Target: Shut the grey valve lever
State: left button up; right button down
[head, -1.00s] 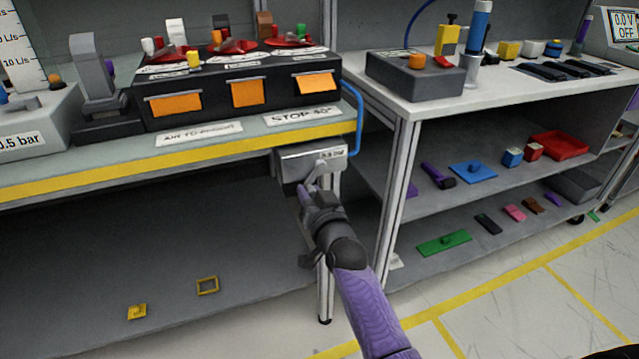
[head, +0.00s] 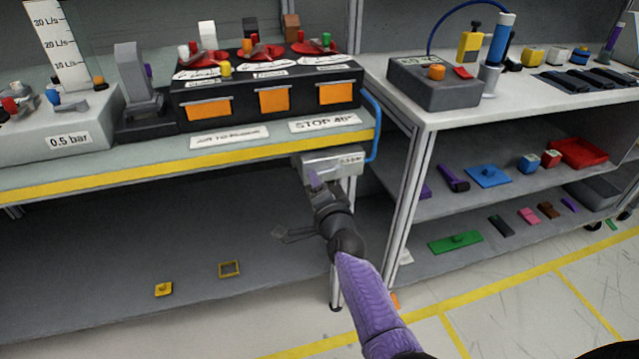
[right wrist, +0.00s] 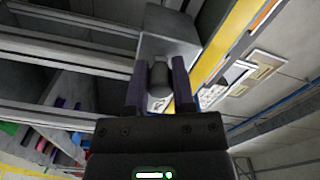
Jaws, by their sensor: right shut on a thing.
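The grey valve box (head: 343,165) hangs under the front edge of the bench, with a small label on its face. My right gripper (head: 314,180) is at the left part of its front face. In the right wrist view, my right gripper (right wrist: 158,88) has its two purple fingers on either side of the grey lever (right wrist: 160,76), shut on it. The valve box (right wrist: 168,45) lies just beyond the fingertips. In the head view the lever is mostly hidden by the gripper, so its exact angle is hard to tell. My left gripper is not in view.
A blue hose (head: 374,120) curves down beside the valve box. The yellow-edged bench (head: 110,180) is above my right gripper, and a metal shelf post (head: 408,200) stands to the right. A yellow frame (head: 229,269) lies on the lower shelf; the space above it is clear.

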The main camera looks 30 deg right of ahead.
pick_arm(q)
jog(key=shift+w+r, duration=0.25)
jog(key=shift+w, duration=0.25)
pick_arm(e)
jog(key=shift+r+m, duration=0.35)
jog(key=shift+m, duration=0.25)
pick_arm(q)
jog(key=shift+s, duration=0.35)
pick_arm(e)
jog(key=shift+c, duration=2.3)
grip_release()
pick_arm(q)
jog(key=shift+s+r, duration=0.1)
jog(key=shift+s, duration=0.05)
pick_arm(e)
jog(key=shift+s+p, duration=0.2)
jog(key=shift+p, duration=0.15)
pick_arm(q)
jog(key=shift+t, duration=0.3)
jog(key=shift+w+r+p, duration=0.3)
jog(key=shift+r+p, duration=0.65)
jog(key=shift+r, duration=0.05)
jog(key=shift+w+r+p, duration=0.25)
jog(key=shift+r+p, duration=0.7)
pick_arm(e)
jog(key=v, duration=0.9)
jog(key=shift+s, duration=0.3)
